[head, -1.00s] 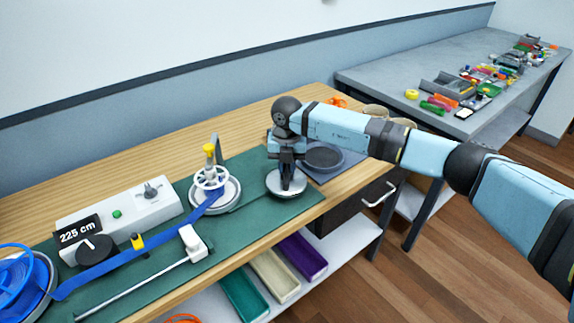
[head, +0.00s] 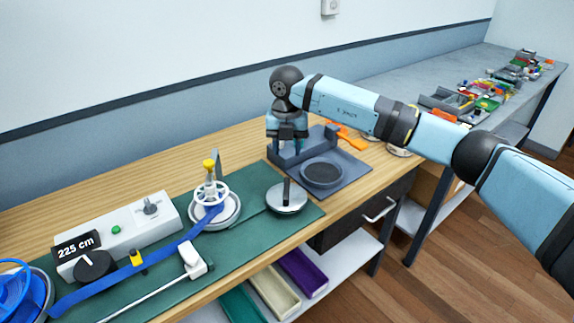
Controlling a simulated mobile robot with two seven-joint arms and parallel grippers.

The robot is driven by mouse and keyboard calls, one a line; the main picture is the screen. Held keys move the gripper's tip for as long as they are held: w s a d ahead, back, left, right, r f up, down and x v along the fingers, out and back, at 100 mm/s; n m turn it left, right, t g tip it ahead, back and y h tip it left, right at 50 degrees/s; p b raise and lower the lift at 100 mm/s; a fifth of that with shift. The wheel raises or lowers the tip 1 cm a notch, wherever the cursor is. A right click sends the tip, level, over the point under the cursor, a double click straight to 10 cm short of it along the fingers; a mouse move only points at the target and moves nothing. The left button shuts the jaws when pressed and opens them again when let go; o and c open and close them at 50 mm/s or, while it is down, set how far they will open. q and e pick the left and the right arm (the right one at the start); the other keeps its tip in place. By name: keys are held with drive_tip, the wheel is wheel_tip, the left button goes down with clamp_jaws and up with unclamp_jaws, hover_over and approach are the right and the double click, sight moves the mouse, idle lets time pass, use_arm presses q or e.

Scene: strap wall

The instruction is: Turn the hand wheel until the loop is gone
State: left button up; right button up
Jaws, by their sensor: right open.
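The white hand wheel (head: 212,190) with its yellow knob (head: 209,165) stands on a round silver base on the green mat. A blue strap (head: 112,282) runs from the blue reel (head: 18,298) at the lower left, past a yellow-topped post, to the base under the wheel. The strap looks fairly straight here; I cannot make out a loop. My right gripper (head: 287,148) is open and points down by the grey holder, behind and right of the wheel and clear of it. My left gripper is out of view.
A silver disc with a black post (head: 286,198) stands right of the wheel. A grey stand (head: 323,174) with a dark round pad and an orange-handled tool (head: 351,139) lie farther right. A white console (head: 125,230) reads 225 cm. A white slider (head: 193,260) is in front.

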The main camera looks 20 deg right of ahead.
drive_tip(key=shift+r, duration=1.35)
idle(0.4)
